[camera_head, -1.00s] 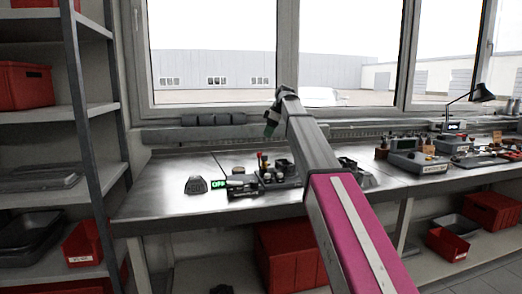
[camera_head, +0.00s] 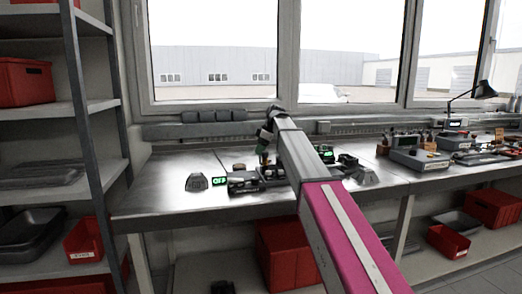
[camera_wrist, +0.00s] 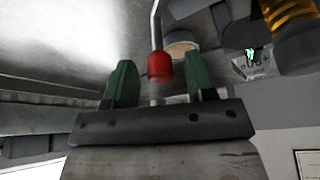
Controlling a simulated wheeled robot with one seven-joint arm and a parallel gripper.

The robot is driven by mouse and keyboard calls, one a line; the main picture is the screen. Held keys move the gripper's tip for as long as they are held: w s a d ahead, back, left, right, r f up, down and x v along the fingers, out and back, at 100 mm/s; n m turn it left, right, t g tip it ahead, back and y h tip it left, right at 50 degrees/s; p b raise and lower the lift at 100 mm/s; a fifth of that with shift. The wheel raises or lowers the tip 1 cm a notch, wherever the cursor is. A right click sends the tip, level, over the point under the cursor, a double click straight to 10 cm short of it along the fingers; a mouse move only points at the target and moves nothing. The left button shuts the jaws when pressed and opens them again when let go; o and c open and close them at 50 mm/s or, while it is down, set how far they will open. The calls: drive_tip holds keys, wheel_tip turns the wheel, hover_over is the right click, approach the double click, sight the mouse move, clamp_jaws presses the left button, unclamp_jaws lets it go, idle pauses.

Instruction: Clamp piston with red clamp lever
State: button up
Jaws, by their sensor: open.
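The red clamp lever (camera_wrist: 159,67) shows in the wrist view as a red knob on a thin metal rod. My gripper (camera_wrist: 161,82) is open, with one green finger on each side of the knob and gaps between. In the head view my gripper (camera_head: 266,136) is over the small dark fixture (camera_head: 243,183) on the bench, and the red knob is hidden there. A round tan-topped part (camera_wrist: 181,48) sits behind the knob in the wrist view; I cannot tell whether it is the piston.
A small green-lit display (camera_head: 219,181) reading OFF and a grey block (camera_head: 196,182) stand left of the fixture on the metal bench (camera_head: 160,199). A gold-coloured coil (camera_wrist: 288,14) is at the wrist view's upper right. The bench's left end is clear.

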drive_tip(key=c, duration=0.9)
drive_tip(key=shift+m, duration=0.3)
drive_tip(key=shift+w+d+m+t+h, duration=0.2)
drive_tip(key=shift+d+m+t+h, duration=0.55)
drive_tip(key=shift+m, duration=1.8)
drive_tip(key=shift+w+d+m+t+h, duration=0.2)
drive_tip(key=shift+d+m+t+h, duration=0.55)
drive_tip(key=shift+m, duration=1.85)
drive_tip(key=shift+w+d+m+t+h, duration=0.2)
drive_tip(key=shift+d+m+t+h, duration=0.55)
drive_tip(key=shift+m, duration=1.8)
drive_tip(key=shift+d, duration=0.2)
drive_tip(key=o, duration=0.9)
